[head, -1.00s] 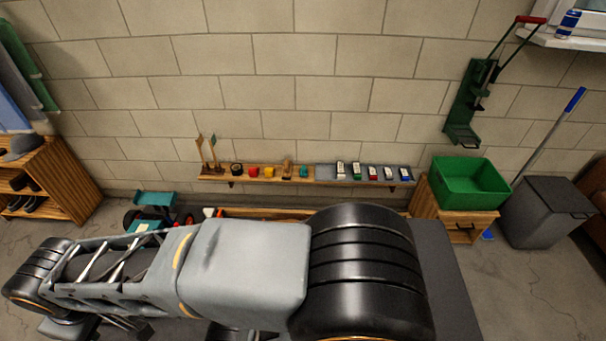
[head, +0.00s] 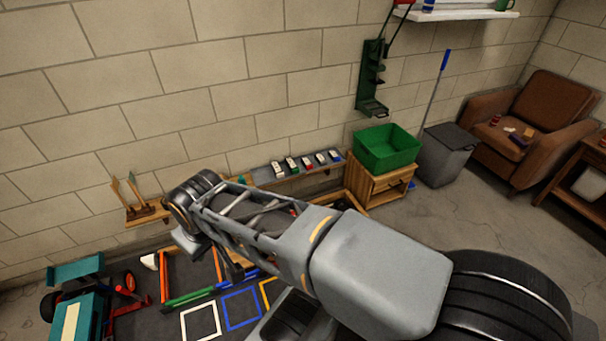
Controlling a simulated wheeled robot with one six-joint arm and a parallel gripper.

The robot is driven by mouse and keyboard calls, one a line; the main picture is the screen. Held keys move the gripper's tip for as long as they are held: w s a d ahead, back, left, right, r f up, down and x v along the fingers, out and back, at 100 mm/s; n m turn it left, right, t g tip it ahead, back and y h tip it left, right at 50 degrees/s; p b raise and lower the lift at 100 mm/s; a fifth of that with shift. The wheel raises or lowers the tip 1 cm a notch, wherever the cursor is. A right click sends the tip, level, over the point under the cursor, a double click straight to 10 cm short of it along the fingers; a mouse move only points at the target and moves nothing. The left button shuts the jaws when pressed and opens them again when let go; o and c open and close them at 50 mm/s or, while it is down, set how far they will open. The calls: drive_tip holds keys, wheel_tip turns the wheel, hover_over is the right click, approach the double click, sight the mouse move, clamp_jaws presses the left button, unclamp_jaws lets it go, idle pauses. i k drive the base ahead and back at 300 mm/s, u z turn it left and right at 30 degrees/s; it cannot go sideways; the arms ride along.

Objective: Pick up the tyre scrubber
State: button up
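I cannot make out a tyre scrubber for certain. Two upright wooden-handled tools (head: 138,197), possibly brushes, stand at the left end of the narrow wall shelf (head: 150,219). My folded arm crosses the middle of the head view and hides the shelf's middle part, where small items stood in the earlier frame. My gripper's fingers do not show; the arm's far joint is in front of the shelf, just right of the wooden-handled tools.
Several small bottles or boxes (head: 292,165) stand on the shelf's grey right part. A green bin (head: 386,149) sits on a wooden crate (head: 378,188). A grey trash bin (head: 447,155) and brown armchair (head: 545,110) stand right. A teal car (head: 75,315) and coloured floor frames (head: 241,309) lie lower left.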

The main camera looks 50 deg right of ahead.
sight(241, 180)
drive_tip(key=z, duration=1)
drive_tip(key=i, duration=0.4)
drive_tip(key=z, duration=0.05)
